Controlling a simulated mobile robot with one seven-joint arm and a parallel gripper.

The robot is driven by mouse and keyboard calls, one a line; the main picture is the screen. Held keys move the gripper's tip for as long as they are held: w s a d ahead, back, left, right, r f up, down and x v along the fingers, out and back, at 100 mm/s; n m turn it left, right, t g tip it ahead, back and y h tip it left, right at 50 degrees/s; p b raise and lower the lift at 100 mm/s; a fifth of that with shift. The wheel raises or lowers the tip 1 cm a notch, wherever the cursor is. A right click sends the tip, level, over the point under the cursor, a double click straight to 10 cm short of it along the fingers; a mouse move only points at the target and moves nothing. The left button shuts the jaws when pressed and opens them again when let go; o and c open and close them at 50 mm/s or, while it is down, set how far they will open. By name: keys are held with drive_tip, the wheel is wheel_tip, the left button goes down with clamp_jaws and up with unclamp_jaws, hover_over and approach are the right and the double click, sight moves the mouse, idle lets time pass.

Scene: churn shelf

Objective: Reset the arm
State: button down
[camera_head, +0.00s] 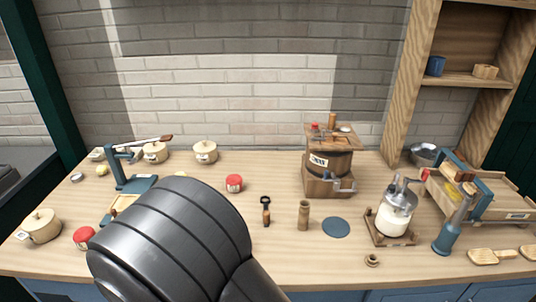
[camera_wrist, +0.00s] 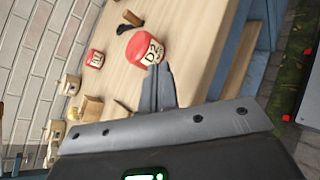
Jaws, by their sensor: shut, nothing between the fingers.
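My gripper (camera_wrist: 158,87) shows in the wrist view with its two grey fingers pressed together and nothing between them. A jar with a red lid (camera_wrist: 142,48) and a printed label lies just beyond the fingertips in that picture; I cannot tell whether they touch. In the head view my dark arm (camera_head: 175,245) fills the lower left, over the front of the wooden counter (camera_head: 300,262). My gripper itself does not show in the head view. A red-lidded jar (camera_head: 85,237) stands left of my arm, and another red-lidded jar (camera_head: 234,183) stands behind it.
A wooden churn (camera_head: 328,165) stands at the back centre. A glass jar churn (camera_head: 395,212) and a blue-grey press (camera_head: 455,225) stand at the right. Lidded pots (camera_head: 205,151) stand at the back left. A blue disc (camera_head: 335,227) and a wooden cylinder (camera_head: 304,215) are mid-counter. A shelf (camera_head: 465,80) rises behind.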

drive_tip(key=d+r+m+g+y, duration=0.1)
drive_tip(key=d+r+m+g, duration=0.25)
drive_tip(key=d, duration=0.25)
drive_tip(key=s+d+r+m+g+y, duration=0.1)
drive_tip(key=d+r+m+g, duration=0.2)
drive_tip(key=d, duration=0.4)
drive_tip(key=d+r+m+g+y, duration=0.1)
drive_tip(key=d+r+m, duration=0.25)
drive_tip(key=d, duration=0.25)
drive_tip(key=s+d+r+m+t+y, duration=0.3)
drive_tip(key=s+d+r+m+y, duration=0.3)
drive_tip(key=s+d+r+m, duration=0.3)
drive_tip(key=shift+s+d+m, duration=0.5)
drive_tip(key=shift+d+m, duration=0.05)
drive_tip(key=shift+m, duration=0.75)
